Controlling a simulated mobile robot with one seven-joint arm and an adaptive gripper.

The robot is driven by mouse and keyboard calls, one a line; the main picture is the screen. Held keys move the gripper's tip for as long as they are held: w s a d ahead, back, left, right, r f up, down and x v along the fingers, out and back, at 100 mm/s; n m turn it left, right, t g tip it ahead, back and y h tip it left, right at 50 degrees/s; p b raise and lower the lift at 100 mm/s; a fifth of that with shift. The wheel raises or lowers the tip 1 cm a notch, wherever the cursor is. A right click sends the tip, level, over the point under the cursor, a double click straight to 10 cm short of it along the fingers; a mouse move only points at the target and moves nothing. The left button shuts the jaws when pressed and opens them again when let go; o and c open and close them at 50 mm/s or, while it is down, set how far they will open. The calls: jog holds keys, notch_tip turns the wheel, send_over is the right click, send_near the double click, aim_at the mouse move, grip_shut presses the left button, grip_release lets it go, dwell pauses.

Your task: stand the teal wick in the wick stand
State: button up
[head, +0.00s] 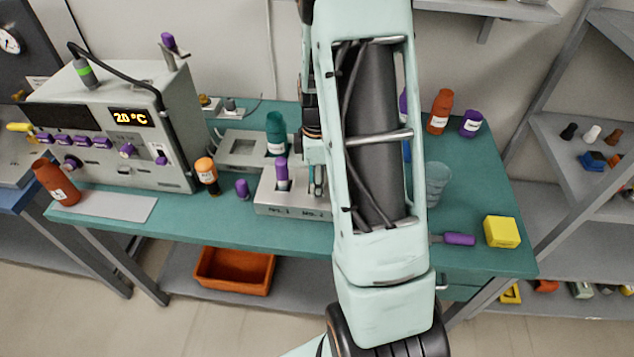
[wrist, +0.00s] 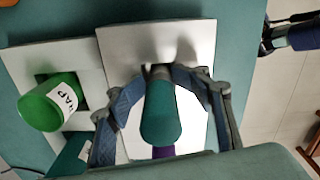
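The wick stand (head: 290,206) is a pale grey block near the table's front edge, partly hidden by my arm. Its pale top (wrist: 196,48) lies below my gripper in the wrist view. A purple-handled wick (head: 282,172) stands upright in its left part. My gripper (wrist: 162,72) is over the stand's right part, its fingers closed in around the teal wick (wrist: 160,112). The wick's thick teal end points toward the wrist camera. Its lower end is hidden, so I cannot tell whether it is in a hole. In the head view my arm mostly hides the gripper.
An orange-capped bottle (head: 206,174) and a small purple item (head: 242,188) stand left. A grey machine (head: 125,130) fills the table's left; a yellow block (head: 501,231) lies right.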

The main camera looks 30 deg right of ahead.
jog(key=shift+r+p, duration=0.45)
notch_tip(320, 180, up, 12)
jog(key=shift+r, duration=0.2)
